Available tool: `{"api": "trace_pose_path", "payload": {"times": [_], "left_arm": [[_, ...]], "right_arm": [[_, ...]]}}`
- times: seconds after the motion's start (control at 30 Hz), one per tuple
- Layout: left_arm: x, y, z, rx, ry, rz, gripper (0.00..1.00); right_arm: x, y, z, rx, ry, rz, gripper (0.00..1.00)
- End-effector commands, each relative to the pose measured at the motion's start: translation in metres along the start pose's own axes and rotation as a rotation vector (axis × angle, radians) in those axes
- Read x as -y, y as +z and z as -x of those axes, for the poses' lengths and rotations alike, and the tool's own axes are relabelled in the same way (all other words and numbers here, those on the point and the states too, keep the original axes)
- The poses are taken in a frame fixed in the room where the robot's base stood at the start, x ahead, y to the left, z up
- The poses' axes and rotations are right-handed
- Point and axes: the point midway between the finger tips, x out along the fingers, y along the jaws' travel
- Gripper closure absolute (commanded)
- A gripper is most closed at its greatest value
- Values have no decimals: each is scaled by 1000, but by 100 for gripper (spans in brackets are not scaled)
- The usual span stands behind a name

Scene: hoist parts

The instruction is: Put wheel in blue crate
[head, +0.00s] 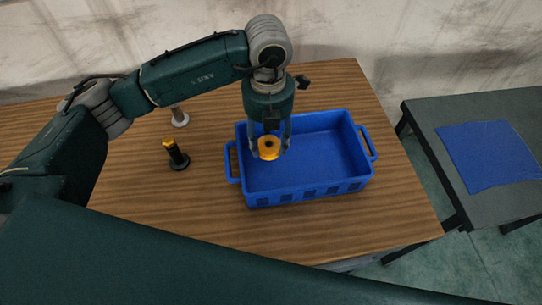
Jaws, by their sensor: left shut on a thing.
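The wheel (268,154) is a yellow ring-shaped part with a dark centre. My left gripper (268,148) points down and is shut on the wheel. It holds the wheel over the left part of the blue crate (310,194). The crate is open-topped, with a handle at each end, and its visible floor is bare. How high the wheel is above the crate floor is hard to tell. My right gripper is not in view.
A dark table (500,115) with a blue mat (489,155) is at the right.

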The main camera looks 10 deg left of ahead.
Motion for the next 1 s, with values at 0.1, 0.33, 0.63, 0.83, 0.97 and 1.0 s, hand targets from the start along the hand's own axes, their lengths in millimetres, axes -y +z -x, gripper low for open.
{"api": "trace_pose_path", "payload": {"times": [0.1,0.33,0.63,0.83,0.97,1.0], "left_arm": [[0,-1,-25,-3,-1,0,100],[0,1,-53,2,-1,-1,100],[0,0,-89,-1,0,0,100],[0,1,-98,4,0,-1,100],[0,1,-97,4,0,-1,100],[0,1,-98,4,0,-1,100]], "right_arm": [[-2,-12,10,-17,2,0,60],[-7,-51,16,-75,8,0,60],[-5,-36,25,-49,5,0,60],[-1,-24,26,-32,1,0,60],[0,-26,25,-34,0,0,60],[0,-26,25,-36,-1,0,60]]}}
